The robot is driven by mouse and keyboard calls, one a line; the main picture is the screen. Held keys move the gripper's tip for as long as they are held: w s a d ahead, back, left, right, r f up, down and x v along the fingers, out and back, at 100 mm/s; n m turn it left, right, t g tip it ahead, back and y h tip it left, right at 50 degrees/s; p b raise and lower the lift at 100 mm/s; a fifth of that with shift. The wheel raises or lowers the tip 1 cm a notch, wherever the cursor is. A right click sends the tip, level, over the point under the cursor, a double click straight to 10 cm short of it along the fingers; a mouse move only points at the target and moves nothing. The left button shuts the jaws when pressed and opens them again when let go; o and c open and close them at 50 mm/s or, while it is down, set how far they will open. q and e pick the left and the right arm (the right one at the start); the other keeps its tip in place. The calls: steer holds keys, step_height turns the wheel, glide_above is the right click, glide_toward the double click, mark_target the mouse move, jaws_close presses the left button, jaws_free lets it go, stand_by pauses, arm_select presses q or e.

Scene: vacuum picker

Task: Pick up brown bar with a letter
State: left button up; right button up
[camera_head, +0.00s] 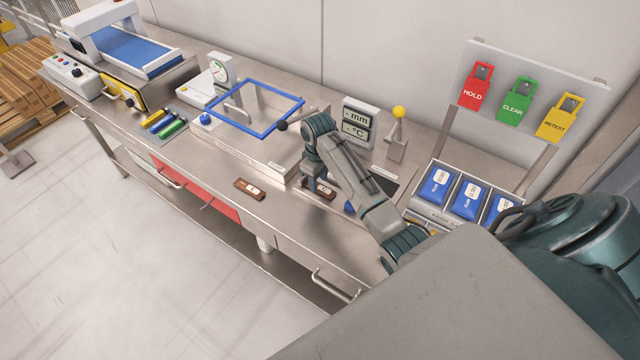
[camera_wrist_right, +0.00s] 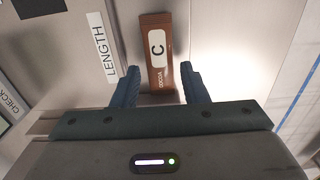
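Another brown bar (camera_head: 249,189) with a pale label lies to the left near the bench's front edge. My left gripper is not in view.
A blue frame (camera_head: 252,133) on a steel platform stands behind and left. A display stand (camera_head: 359,127) and yellow-knobbed post (camera_head: 397,135) stand behind the arm. A rack of blue packets (camera_head: 467,201) is at right. Bench between the two bars is clear.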

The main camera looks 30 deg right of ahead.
steer(key=shift+f, duration=0.85)
steer(key=c, duration=0.7)
steer(key=shift+r, duration=0.1)
steer(key=shift+c, duration=0.2)
